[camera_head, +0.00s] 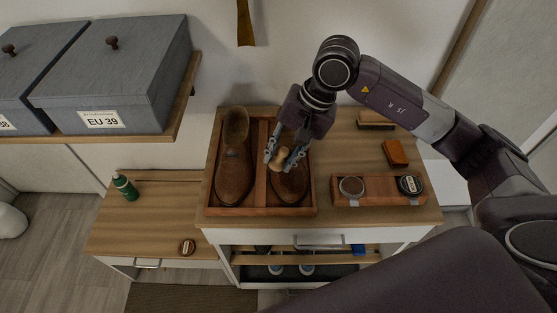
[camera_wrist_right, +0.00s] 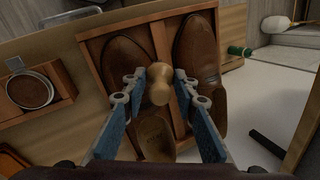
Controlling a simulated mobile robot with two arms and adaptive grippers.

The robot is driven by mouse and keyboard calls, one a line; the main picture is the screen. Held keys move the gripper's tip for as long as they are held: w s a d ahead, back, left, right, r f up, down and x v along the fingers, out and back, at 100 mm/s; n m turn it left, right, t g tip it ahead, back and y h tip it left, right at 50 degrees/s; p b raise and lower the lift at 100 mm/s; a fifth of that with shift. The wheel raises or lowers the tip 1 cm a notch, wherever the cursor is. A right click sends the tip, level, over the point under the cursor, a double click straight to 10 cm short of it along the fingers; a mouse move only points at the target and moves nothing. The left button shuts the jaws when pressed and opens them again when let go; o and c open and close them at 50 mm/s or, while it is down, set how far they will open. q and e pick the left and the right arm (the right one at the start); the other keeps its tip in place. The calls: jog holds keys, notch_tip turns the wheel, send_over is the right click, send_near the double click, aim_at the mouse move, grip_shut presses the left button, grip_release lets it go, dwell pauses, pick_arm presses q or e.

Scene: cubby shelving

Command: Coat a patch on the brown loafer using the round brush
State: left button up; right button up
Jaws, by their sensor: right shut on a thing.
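A pair of brown loafers stands in a wooden tray (camera_head: 262,211): the left shoe (camera_head: 235,172) and the right shoe (camera_head: 291,186). My right gripper (camera_head: 282,158) is over the right shoe, shut on the pale wooden handle of the round brush (camera_head: 278,155). In the right wrist view the brush (camera_wrist_right: 160,82) sits between the fingertips, next to one loafer (camera_wrist_right: 129,58), with the other loafer (camera_wrist_right: 195,50) to the right. The bristle end is hidden, so I cannot tell whether it touches the shoe. My left gripper is not in view.
A wooden holder (camera_head: 381,192) to the right carries an open tin (camera_head: 351,187) and a dark lidded tin (camera_head: 411,184). An orange-brown block (camera_head: 395,153) and a brush (camera_head: 375,119) lie behind it.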

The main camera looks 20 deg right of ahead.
aim_at(281, 149)
jog(key=shift+v, duration=1)
jog(key=shift+w+a+r+p, duration=0.15)
jog(key=shift+a+r+p, duration=0.1)
jog(key=shift+r+p, duration=0.45)
jog(key=shift+r, duration=0.9)
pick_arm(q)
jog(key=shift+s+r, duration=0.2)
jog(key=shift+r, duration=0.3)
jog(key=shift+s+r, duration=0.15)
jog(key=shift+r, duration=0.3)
